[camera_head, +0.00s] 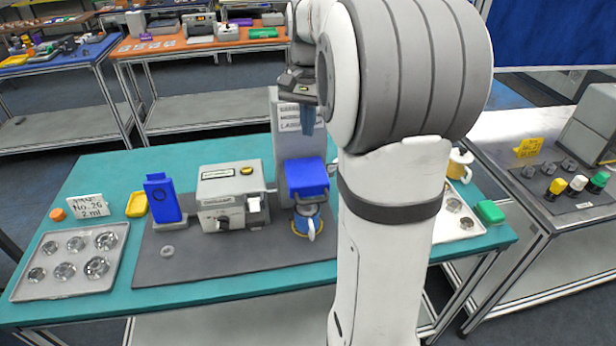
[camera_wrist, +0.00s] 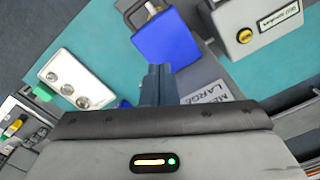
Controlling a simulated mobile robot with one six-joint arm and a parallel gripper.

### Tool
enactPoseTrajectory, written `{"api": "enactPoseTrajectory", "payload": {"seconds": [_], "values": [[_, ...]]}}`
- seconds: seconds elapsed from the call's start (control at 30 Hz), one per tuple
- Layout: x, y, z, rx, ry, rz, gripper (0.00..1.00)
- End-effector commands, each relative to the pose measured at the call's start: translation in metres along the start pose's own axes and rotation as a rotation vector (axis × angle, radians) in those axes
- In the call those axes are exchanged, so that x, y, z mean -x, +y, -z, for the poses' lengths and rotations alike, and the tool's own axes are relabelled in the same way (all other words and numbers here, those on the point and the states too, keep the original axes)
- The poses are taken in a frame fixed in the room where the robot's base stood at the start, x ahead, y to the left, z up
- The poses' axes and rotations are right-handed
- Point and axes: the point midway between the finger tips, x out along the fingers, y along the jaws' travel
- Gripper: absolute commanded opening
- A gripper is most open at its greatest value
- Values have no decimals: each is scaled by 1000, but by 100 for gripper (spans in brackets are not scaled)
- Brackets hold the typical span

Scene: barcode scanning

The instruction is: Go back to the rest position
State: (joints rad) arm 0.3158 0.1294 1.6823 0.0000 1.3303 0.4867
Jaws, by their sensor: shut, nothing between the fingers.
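My gripper (camera_head: 307,118) is raised in front of the grey column with the label sheet, above the blue block (camera_head: 306,178). In the wrist view my gripper (camera_wrist: 158,75) shows its two dark fingers together, with nothing between them. My arm covers part of the right side of the table in the head view.
The teal table (camera_head: 180,305) carries a grey mat (camera_head: 180,262). On it stand a blue holder (camera_head: 162,197), a grey machine (camera_head: 230,187) and a mug (camera_head: 307,221). A metal tray (camera_head: 50,287) lies left. Another table with coloured knobs (camera_head: 576,184) stands right.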

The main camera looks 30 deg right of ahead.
Motion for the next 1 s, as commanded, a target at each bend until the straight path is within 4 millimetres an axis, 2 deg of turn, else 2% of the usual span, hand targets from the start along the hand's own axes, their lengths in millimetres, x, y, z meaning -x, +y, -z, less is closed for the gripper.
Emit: {"api": "enactPoseTrajectory", "payload": {"seconds": [0.23, 0.37, 0.47, 0.57, 0.7, 0.8, 0.9, 1.0], "values": [[0, 0, -1, 2, 1, 1, 0], [-1, -2, -18, 52, 19, 10, 0], [-4, -2, -50, 145, 50, 25, 0], [-13, 1, -92, 273, 94, 46, 0], [-33, 11, -148, 457, 160, 74, 0], [-51, 21, -183, 580, 205, 91, 0], [-69, 30, -210, 681, 242, 104, 0], [-83, 38, -228, 751, 269, 113, 0]]}}
